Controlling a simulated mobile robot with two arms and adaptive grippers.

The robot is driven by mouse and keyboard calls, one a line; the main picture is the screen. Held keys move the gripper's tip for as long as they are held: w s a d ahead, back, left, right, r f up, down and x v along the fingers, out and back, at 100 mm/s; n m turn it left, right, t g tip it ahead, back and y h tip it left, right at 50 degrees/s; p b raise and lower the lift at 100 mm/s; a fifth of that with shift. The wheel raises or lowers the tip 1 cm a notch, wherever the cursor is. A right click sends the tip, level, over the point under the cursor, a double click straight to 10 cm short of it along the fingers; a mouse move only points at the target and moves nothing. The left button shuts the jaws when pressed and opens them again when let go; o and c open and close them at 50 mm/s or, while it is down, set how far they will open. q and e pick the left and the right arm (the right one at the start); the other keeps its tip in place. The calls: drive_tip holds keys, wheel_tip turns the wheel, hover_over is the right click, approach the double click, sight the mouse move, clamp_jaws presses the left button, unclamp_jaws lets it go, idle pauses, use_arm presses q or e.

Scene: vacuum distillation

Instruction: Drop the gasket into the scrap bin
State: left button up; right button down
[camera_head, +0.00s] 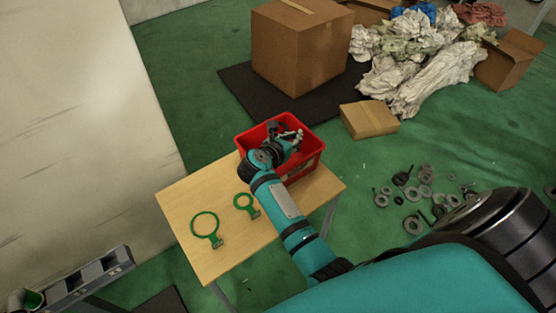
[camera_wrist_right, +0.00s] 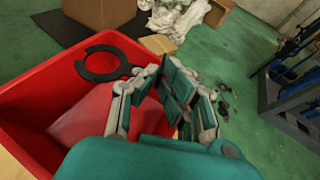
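The red scrap bin (camera_head: 310,163) stands on the wooden table, and its red wall fills the left of the right wrist view (camera_wrist_right: 25,110). My right gripper (camera_head: 295,138) is over the bin's opening, and its fingers (camera_wrist_right: 163,72) come close together in the wrist view. The gasket, a flat black ring (camera_wrist_right: 84,68), extends left from the fingertips and shows against the bin's far rim. Its tab end goes behind a finger, so the grip itself is partly hidden. In the head view only a dark shape by the gripper hints at it. My left gripper is not in view.
Two green rings with tabs, a larger one (camera_head: 193,227) and a smaller one (camera_head: 237,208), lie on the wooden table (camera_head: 180,200). Cardboard boxes (camera_head: 300,50) and crumpled paper (camera_head: 430,80) lie beyond. Several grey metal rings (camera_head: 412,226) are scattered on the green floor.

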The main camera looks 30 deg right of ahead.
wheel_tip(320, 180, down, 3)
drive_tip(key=shift+f+b, duration=0.1)
drive_tip(key=shift+b, duration=0.6)
drive_tip(key=c, duration=1.4)
unclamp_jaws()
wheel_tip(320, 180, up, 10)
